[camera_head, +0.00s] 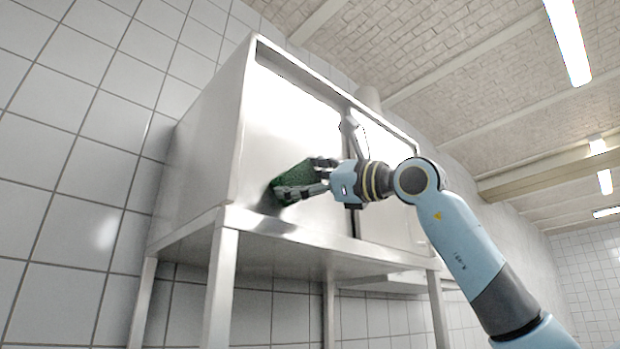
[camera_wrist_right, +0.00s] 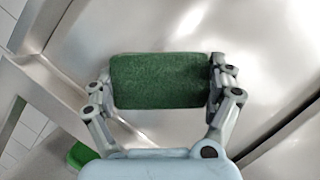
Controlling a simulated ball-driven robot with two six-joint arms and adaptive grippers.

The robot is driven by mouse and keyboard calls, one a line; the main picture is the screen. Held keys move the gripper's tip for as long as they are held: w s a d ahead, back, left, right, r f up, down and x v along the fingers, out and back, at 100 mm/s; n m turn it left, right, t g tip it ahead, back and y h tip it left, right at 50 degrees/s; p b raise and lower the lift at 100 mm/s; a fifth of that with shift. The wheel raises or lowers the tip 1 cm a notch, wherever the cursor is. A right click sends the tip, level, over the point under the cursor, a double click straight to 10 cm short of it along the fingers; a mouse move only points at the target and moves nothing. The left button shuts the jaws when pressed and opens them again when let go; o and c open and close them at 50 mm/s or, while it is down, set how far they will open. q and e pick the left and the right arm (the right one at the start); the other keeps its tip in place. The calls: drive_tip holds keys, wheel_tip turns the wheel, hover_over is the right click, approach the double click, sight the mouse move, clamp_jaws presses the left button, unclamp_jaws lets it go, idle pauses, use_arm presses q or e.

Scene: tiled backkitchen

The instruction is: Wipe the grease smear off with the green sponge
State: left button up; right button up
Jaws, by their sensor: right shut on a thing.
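The green sponge (camera_head: 290,178) is held in my right gripper (camera_head: 300,182) against or very close to the left door of a steel cabinet (camera_head: 290,115). In the right wrist view the sponge (camera_wrist_right: 160,80) spans between the two fingers of the right gripper (camera_wrist_right: 163,82), which is shut on it. A dark patch (camera_head: 268,198) shows on the door just beside and below the sponge; I cannot tell whether it is the grease smear or a shadow and reflection. No other clear smear shows; part of the door is hidden behind the sponge and gripper. My left gripper is in neither view.
The cabinet stands on a steel frame with legs (camera_head: 220,290) by a tiled wall (camera_head: 60,130). A door handle (camera_head: 352,130) stands close above my right wrist. A small bright green thing (camera_wrist_right: 82,155) shows low in the wrist view. The room to the right is open.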

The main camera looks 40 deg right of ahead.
drive_tip(key=shift+a+r+p, duration=0.1)
drive_tip(key=shift+a+p, duration=0.35)
drive_tip(key=shift+a, duration=0.8)
drive_tip(key=shift+d+b, duration=0.85)
drive_tip(key=shift+w+d+b, duration=0.1)
drive_tip(key=shift+d+b, duration=0.35)
drive_tip(key=shift+d, duration=0.7)
drive_tip(key=shift+d+b, duration=0.35)
drive_tip(key=shift+d, duration=0.15)
drive_tip(key=shift+w+d+b, duration=0.15)
drive_tip(key=shift+d+b, duration=0.15)
drive_tip(key=shift+d, duration=1.25)
drive_tip(key=shift+w+d+b, duration=0.1)
drive_tip(key=shift+d+b, duration=0.35)
drive_tip(key=shift+d, duration=0.95)
drive_tip(key=shift+a+p, duration=0.4)
drive_tip(key=shift+a, duration=0.45)
drive_tip(key=shift+a+p, duration=0.3)
drive_tip(key=shift+a, duration=0.75)
drive_tip(key=shift+a+p, duration=0.3)
drive_tip(key=shift+a, duration=0.3)
drive_tip(key=shift+s+a+p, duration=0.25)
drive_tip(key=shift+a+p, duration=0.15)
drive_tip(key=shift+a, duration=0.75)
drive_tip(key=shift+s+a+r+p, duration=0.1)
drive_tip(key=shift+a+p, duration=0.4)
drive_tip(key=shift+a, duration=0.3)
drive_tip(key=shift+a+p, duration=0.35)
drive_tip(key=shift+a, duration=0.65)
